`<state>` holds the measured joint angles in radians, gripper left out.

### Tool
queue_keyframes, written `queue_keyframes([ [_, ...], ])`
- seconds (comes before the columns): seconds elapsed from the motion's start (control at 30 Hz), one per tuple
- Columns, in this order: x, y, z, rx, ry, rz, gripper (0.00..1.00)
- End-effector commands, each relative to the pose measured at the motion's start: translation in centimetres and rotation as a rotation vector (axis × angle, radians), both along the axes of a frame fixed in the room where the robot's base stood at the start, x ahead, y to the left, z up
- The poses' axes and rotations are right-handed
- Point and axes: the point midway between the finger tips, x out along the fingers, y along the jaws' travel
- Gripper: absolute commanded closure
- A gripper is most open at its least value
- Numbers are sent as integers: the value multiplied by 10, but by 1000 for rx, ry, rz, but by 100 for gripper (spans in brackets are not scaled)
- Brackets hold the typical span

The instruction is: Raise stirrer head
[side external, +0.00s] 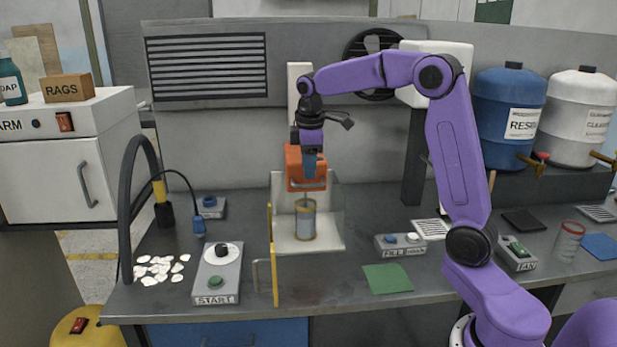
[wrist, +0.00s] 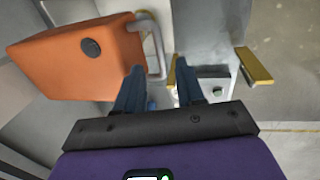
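The orange stirrer head (side external: 294,172) sits on the stand above a grey cup (side external: 305,222) with yellowish bands, and its thin shaft reaches down into the cup. In the wrist view the stirrer head (wrist: 75,60) fills the upper left, with a dark round knob on it. A grey bar handle (wrist: 158,42) stands out from its right side. My gripper (side external: 309,170) points down in front of the head. In the wrist view my gripper (wrist: 158,70) has its blue fingers apart, with the handle's lower end between them. I cannot tell whether either finger touches it.
A yellow-edged clear panel (side external: 273,255) with a handle stands at the front left of the stirrer. The START box (side external: 217,276) lies left, beside white shells (side external: 155,268). The FILL box (side external: 400,244) and a green mat (side external: 387,278) lie right.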

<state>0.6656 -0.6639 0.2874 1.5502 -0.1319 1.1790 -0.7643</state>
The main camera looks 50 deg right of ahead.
Motion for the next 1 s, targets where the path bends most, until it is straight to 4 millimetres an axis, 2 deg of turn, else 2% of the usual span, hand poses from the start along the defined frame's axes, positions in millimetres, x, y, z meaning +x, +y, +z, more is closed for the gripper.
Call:
queue_keyframes([
  [0.1, 2, -2, -19, 0, 3, 0, 62],
  [0.3, 4, -4, -35, 0, 1, 0, 62],
  [0.67, 5, -5, -39, 0, 0, 0, 62],
  [0.7, 5, -5, -39, 0, 0, 0, 75],
  [0.77, 5, -5, -39, 0, 0, 0, 94],
  [0.8, 5, -5, -39, 0, 0, 0, 100],
  [1.0, 5, -5, -36, 0, -2, -1, 100],
])
